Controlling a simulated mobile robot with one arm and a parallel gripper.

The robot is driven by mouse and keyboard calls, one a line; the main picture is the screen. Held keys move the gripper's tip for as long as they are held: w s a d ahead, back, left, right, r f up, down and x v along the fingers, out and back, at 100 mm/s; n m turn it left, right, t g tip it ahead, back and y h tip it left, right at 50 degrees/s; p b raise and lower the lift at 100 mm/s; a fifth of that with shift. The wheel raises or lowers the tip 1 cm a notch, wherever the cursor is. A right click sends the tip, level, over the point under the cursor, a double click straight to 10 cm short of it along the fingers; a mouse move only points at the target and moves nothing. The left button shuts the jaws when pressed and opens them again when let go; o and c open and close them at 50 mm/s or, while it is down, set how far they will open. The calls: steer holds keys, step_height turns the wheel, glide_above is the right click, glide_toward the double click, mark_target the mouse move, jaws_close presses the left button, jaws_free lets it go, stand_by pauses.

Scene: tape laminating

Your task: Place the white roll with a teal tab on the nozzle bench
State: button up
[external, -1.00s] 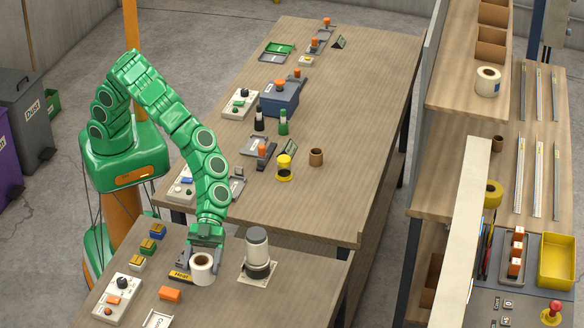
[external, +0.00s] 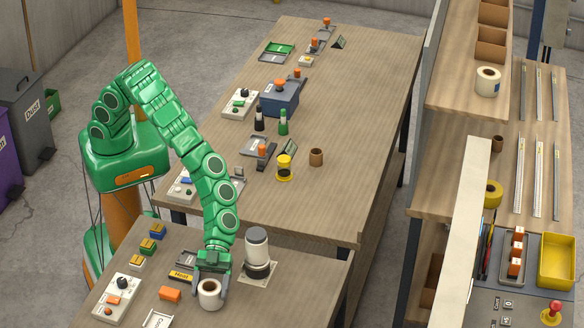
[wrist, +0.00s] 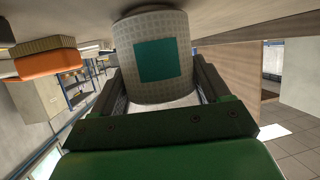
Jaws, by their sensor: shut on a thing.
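The white roll (external: 210,296) with a brown core is at the front bench, held in my gripper (external: 211,270). In the wrist view the white roll (wrist: 181,88) shows a teal tab (wrist: 163,61) on its side, between the two fingers of my gripper (wrist: 158,95). My gripper is shut on the roll from its back side. The roll stands upright, at or just over the bench top; I cannot tell if it touches. The front bench (external: 262,305) carries a grey and white nozzle-like device (external: 257,250) behind and right of the roll.
An orange block (external: 170,294) lies left of the roll, near a control box with knobs (external: 116,298). Small coloured blocks (external: 147,246) and a yellow "Heat" sign (external: 181,275) sit farther back. The bench right of the roll is bare.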

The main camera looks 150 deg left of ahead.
steer(key=shift+f, duration=0.25)
steer(key=o, duration=1.1)
steer(key=shift+r, duration=0.15)
steer(key=shift+v, duration=6)
